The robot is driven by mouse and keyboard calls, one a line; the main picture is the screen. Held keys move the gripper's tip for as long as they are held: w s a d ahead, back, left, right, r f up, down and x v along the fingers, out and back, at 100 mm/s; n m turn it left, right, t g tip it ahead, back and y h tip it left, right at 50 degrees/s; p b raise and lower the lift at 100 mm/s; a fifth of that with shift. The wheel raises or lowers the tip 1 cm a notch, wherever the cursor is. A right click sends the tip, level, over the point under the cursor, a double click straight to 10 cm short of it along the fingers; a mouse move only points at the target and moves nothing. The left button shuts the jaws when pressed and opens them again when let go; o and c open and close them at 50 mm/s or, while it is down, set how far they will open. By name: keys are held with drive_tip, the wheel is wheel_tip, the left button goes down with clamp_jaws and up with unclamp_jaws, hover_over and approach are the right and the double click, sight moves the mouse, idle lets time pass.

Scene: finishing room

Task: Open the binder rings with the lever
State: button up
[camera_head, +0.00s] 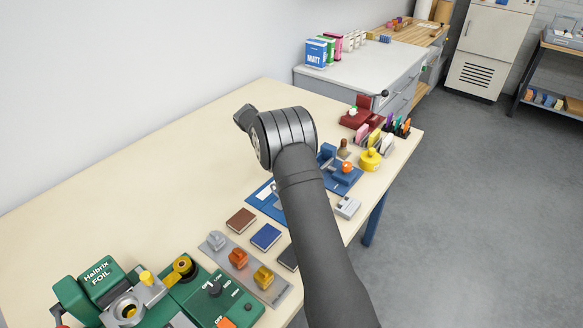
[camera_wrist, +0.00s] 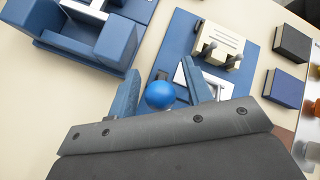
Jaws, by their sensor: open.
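A flat blue board (camera_wrist: 205,40), which looks like the opened binder, lies on the table in the wrist view. A cream block with two dark prongs (camera_wrist: 222,46) and a pale metal frame sit on it. A round blue knob (camera_wrist: 160,95), perhaps the lever's end, shows between the fingers of my gripper (camera_wrist: 161,68), with visible gaps on both sides. My gripper is open. Its own dark body covers the lower part of the wrist view. In the head view the blue board (camera_head: 259,201) is partly hidden behind my arm. I cannot clearly make out the rings.
A blue device (camera_wrist: 106,44) stands left of the board in the wrist view. A green foil machine (camera_head: 100,285) is front left. The table's back left (camera_head: 110,180) is clear.

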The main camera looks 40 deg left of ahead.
drive_tip(key=v, duration=0.7)
drive_tip(key=shift+a+r, duration=0.2)
drive_tip(key=x, duration=0.7)
drive_tip(key=shift+d+f, duration=0.25)
drive_tip(key=shift+d, duration=0.1)
drive_tip(key=shift+r, duration=0.15)
idle(0.3)
